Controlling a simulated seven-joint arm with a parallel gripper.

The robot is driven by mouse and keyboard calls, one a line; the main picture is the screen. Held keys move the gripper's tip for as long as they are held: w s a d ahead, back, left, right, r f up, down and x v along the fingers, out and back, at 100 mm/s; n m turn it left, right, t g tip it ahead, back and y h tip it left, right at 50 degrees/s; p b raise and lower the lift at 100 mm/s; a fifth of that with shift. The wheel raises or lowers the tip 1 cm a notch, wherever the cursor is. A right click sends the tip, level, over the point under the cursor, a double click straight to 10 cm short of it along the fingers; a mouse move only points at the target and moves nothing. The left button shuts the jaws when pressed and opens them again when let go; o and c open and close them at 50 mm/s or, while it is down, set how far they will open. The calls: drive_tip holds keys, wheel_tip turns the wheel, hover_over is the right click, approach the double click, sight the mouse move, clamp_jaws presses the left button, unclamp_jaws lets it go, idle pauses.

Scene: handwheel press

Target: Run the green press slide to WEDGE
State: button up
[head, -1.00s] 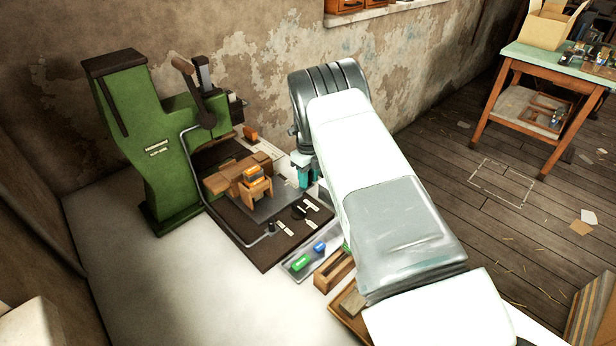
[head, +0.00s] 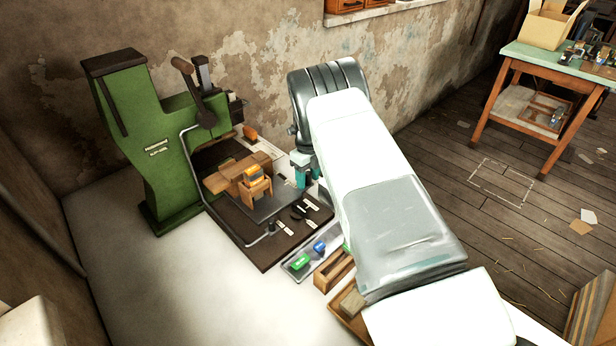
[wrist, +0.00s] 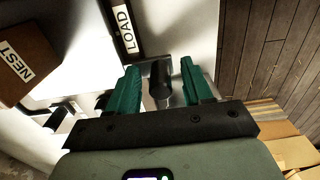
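The green press (head: 158,150) stands at the left against the wall, with a dark lever (head: 195,90) on its upper side. A dark base plate (head: 262,255) with small pale labels lies in front of it. My gripper (head: 303,172) is low at the right edge of this plate, partly hidden by my arm. In the wrist view my gripper (wrist: 159,70) is open, its teal fingers on either side of a dark cylindrical knob (wrist: 160,82). Gaps show beside the knob. A LOAD label (wrist: 123,27) is just beyond. I cannot find a WEDGE label.
Wooden blocks and an orange-topped piece (head: 255,182) sit on the plate. A bent metal rod (head: 190,180) runs along its left side. A tray with a green piece (head: 301,262) and a blue piece (head: 319,247) lies in front. A NEST label (wrist: 15,66) shows at left.

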drive_tip(key=o, duration=0.5)
drive_tip(key=shift+r, duration=4)
drive_tip(key=shift+c, duration=0.4)
drive_tip(key=shift+r, duration=0.9)
wheel_tip(320, 180, down, 10)
drive_tip(key=shift+r, duration=0.1)
